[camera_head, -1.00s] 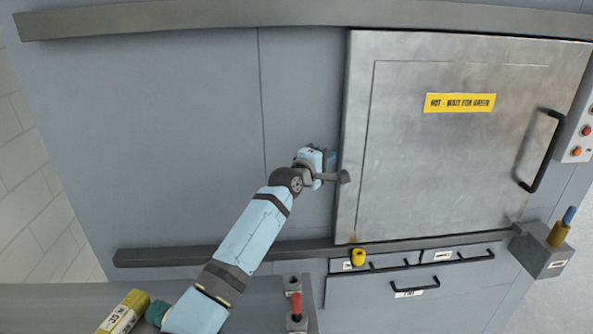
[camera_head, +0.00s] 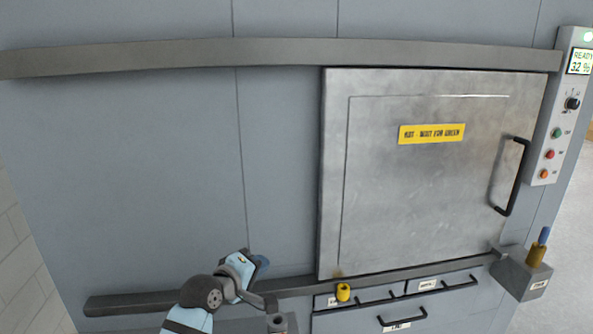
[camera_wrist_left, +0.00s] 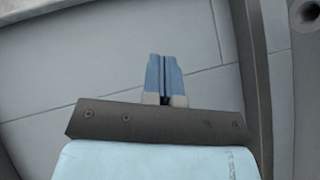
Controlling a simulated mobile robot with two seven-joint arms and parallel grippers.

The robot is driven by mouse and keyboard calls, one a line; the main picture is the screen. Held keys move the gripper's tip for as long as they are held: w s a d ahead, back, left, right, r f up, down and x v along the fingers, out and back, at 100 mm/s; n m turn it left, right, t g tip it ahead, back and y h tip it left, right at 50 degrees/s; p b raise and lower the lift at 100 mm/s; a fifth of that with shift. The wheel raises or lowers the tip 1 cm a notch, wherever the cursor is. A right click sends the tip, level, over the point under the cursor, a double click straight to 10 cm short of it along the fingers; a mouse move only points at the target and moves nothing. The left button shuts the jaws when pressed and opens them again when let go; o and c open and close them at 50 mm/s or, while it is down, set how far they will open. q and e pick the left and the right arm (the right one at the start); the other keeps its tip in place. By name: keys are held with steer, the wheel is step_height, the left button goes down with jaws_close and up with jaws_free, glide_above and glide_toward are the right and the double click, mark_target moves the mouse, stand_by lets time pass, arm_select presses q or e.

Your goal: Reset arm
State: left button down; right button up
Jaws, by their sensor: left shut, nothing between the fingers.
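My left gripper (camera_head: 262,263) is low in the head view, left of the steel door's lower left corner. Its blue fingers (camera_wrist_left: 164,76) are together in the left wrist view, with nothing between them. They are in front of a grey-blue wall panel. My left arm comes in from the bottom edge, and most of it is out of the frame. My right gripper is in neither view.
The steel sliding door (camera_head: 428,190) has a yellow label (camera_head: 432,133) and a black handle (camera_head: 512,177). A control panel (camera_head: 559,115) reads "READY". Rails run above and below the door. Drawers (camera_head: 402,317) sit beneath. A bracket with a yellow-and-blue peg (camera_head: 537,248) juts out at right.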

arm_select(q)
steer(key=s+a+f+m+g+y, duration=0.25)
steer(key=s+a+f, duration=0.35)
steer(key=s, duration=0.4)
steer(key=s+a+f+m+g+y, duration=0.2)
steer(key=s+a+f+m, duration=0.1)
steer(key=s+f, duration=0.65)
steer(key=s+a+m+g+y, duration=0.2)
steer(key=s+a, duration=0.2)
steer(key=s, duration=0.7)
steer(key=s+a+m+g+y, duration=0.1)
steer(key=s+a+m+g, duration=0.25)
steer(key=s, duration=0.65)
steer(key=w+d+f+t+h, duration=0.1)
steer(key=w+d+f+t, duration=0.2)
steer(key=f, duration=0.3)
steer(key=w+d+f+t+h+p, duration=0.1)
steer(key=w+d+f+t, duration=0.2)
steer(key=f+t, duration=0.2)
steer(key=shift+d+f+h, duration=0.15)
steer(key=shift+f+h, duration=0.2)
steer(key=shift+f, duration=0.35)
